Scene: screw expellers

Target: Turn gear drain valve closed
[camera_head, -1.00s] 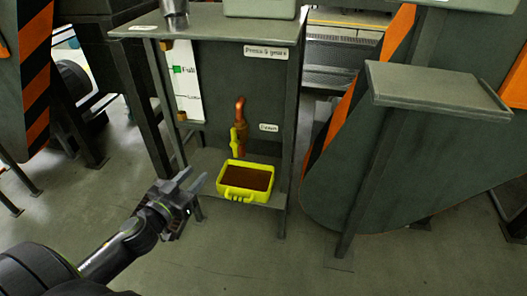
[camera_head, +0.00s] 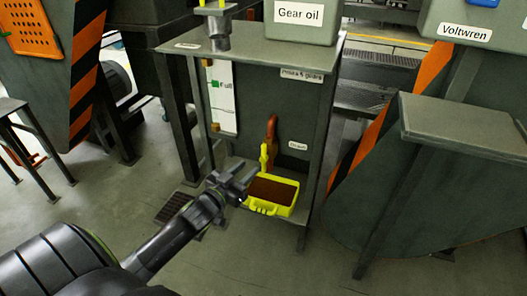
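The gear drain valve is a copper-orange pipe (camera_head: 271,130) low on the front of the dark green gear cabinet. Its yellow lever (camera_head: 264,157) points up and down beside the pipe. A small label, too blurred to read for sure, is to its right. My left gripper (camera_head: 247,173) is just left of and below the lever, in front of the yellow tray's left end. Its fingers look apart, with nothing seen between them. I see no contact with the lever. My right gripper is out of view.
A yellow tray (camera_head: 288,210) of brown liquid stands on the low shelf under the valve. A white level gauge (camera_head: 222,100) marked "Full" is at upper left. A "Gear oil" container (camera_head: 301,31) stands on top. Large green machine panels flank the cabinet.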

